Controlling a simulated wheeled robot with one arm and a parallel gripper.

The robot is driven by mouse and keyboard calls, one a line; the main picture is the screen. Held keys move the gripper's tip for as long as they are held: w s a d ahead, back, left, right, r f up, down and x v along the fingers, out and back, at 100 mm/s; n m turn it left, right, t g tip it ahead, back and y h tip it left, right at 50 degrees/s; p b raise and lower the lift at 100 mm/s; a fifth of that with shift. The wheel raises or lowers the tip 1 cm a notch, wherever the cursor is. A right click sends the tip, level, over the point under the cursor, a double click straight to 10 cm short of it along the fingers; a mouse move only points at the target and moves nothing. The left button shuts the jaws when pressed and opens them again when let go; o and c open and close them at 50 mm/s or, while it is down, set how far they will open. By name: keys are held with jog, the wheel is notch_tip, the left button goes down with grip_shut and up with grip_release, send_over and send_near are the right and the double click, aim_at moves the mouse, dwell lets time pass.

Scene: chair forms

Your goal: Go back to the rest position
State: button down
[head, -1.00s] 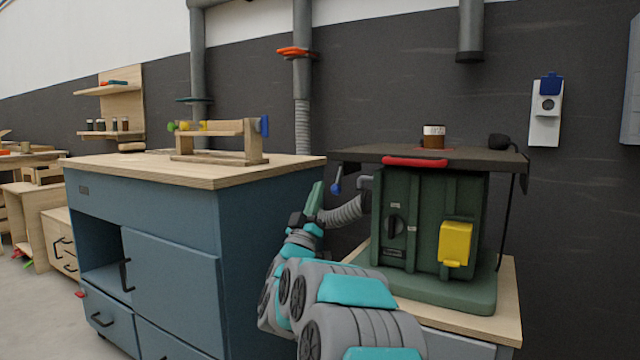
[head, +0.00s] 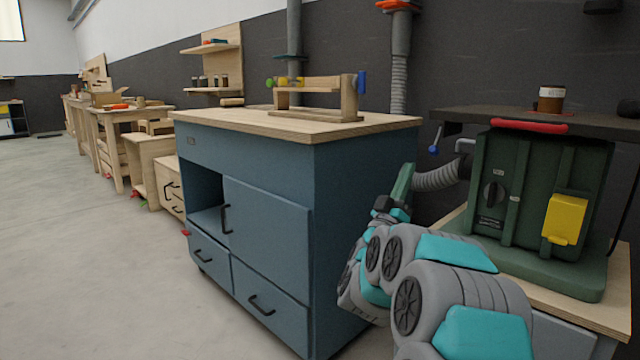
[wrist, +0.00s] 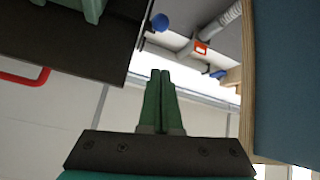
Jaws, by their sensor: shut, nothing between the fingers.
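My gripper (head: 402,186) points up at the end of my folded grey and teal arm, in the lower right of the head view. It stands in front of the gap between the blue cabinet and the green machine. In the wrist view its green fingers (wrist: 161,100) are together with nothing between them. It appears to touch nothing.
The blue cabinet (head: 265,235) with a wooden top and clamp-like fixture (head: 320,90) stands left of my arm. The green machine (head: 500,190) is close on the right, a brown jar (head: 551,99) on its dark top. Open floor (head: 90,270) lies at the left.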

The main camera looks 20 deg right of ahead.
jog(key=w+a+f+n+t+y+p, duration=0.35)
jog(key=w+a+n+y, duration=0.4)
jog(key=a+y, duration=0.7)
jog(key=s+a+f+n+g+y+p, duration=0.1)
jog(key=s+a+f+g+y, duration=0.1)
jog(key=s+a+f+y, duration=0.4)
jog(key=s+a+f+g+y+p, duration=0.1)
jog(key=a+f+g+y, duration=0.15)
jog(key=a+f, duration=0.35)
jog(key=s+a+f+g+p, duration=0.1)
jog(key=s+a+f+g, duration=0.2)
jog(key=s, duration=0.5)
jog(key=s+a+f+g, duration=0.2)
jog(key=s+a+g, duration=0.2)
jog(key=s, duration=0.4)
jog(key=s+m+g+p, duration=0.1)
jog(key=s+g, duration=0.6)
jog(key=s, duration=1.8)
jog(key=shift+s+d+f+g+p, duration=0.2)
jog(key=shift+f+g+p, duration=0.15)
jog(key=shift+p, duration=0.3)
